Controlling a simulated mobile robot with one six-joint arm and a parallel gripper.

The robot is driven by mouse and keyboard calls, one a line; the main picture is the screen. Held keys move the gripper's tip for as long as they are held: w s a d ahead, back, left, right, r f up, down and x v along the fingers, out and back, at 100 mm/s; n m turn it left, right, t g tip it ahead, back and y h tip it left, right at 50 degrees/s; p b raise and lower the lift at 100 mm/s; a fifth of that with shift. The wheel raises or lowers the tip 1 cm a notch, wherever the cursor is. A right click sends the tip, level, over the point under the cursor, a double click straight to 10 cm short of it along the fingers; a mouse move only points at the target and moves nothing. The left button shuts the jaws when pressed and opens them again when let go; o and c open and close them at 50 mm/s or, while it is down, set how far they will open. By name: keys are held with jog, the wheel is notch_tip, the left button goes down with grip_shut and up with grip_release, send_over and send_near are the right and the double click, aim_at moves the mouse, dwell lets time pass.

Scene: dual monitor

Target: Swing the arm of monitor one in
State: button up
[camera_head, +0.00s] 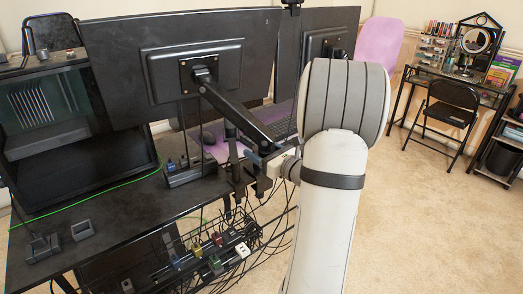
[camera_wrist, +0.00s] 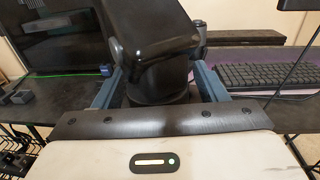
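Two black monitors show from behind in the head view: the left monitor (camera_head: 205,62) and the right monitor (camera_head: 330,38), partly hidden by my arm. A black monitor arm (camera_head: 235,112) runs from the left monitor's back plate down to the right. My gripper (camera_head: 262,163) is at its lower end, largely hidden behind my arm. In the wrist view, my gripper's two blue-grey fingers (camera_wrist: 160,62) stand wide apart, one on each side of a black monitor-arm joint (camera_wrist: 160,85). I cannot tell whether both fingers press on it.
The black desk (camera_head: 110,215) carries an open PC case (camera_head: 75,125) at left. A cable basket (camera_head: 215,250) with hanging cables is below the desk edge. A keyboard (camera_wrist: 262,76) lies beyond the joint. A purple chair (camera_head: 379,42) stands behind; carpet at right is open.

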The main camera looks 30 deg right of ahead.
jog(key=s+d, duration=0.1)
jog(key=s, duration=0.6)
jog(key=shift+s+d, duration=0.2)
jog(key=shift+s, duration=0.1)
jog(key=shift+c, duration=0.6)
